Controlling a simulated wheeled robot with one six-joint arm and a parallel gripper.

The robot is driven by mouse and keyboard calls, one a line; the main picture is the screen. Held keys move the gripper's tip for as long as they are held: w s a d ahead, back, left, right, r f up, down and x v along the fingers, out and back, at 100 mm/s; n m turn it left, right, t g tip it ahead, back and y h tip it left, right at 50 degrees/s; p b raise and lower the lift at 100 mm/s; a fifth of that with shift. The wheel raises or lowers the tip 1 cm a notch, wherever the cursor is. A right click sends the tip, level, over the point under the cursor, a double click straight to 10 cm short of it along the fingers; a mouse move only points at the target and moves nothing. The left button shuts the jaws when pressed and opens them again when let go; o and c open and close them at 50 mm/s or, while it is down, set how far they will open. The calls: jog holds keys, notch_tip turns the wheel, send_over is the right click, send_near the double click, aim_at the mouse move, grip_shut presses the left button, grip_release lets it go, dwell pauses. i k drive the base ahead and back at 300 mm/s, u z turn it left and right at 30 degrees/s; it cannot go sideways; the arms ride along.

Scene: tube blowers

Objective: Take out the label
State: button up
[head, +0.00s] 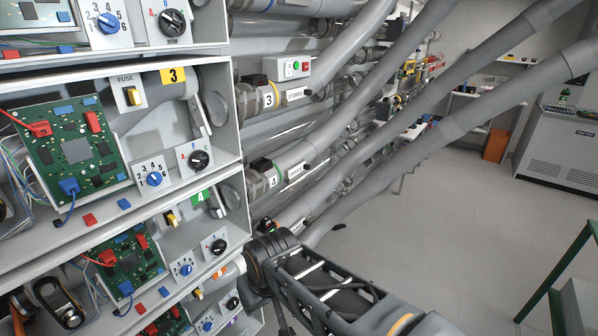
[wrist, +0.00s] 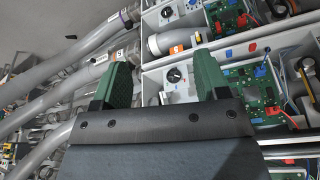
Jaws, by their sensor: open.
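Several labels show, and I cannot tell which one the task means. In the head view a yellow label "3" (head: 174,76) is on the upper shelf unit, a green label (head: 200,204) is on the unit below, and white labels such as this one (head: 295,94) are on the tube blowers. In the wrist view an orange label (wrist: 176,50) lies beyond and between my fingers. My gripper (wrist: 163,78) is open, its two green fingers apart with nothing seen between them. In the head view my arm reaches the lower units; the fingers are not clear there.
Shelf units hold green circuit boards (head: 75,150), dial switches (head: 154,173) and loose wires. Thick grey tubes (head: 380,140) run from the blowers across to the upper right. The grey floor (head: 440,230) is open at right; a green-framed table (head: 562,265) stands at the right edge.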

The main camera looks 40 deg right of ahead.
aim_at(294, 171)
jog(key=z, duration=2.3)
jog(key=i, duration=2.2)
jog(key=u, duration=3.3)
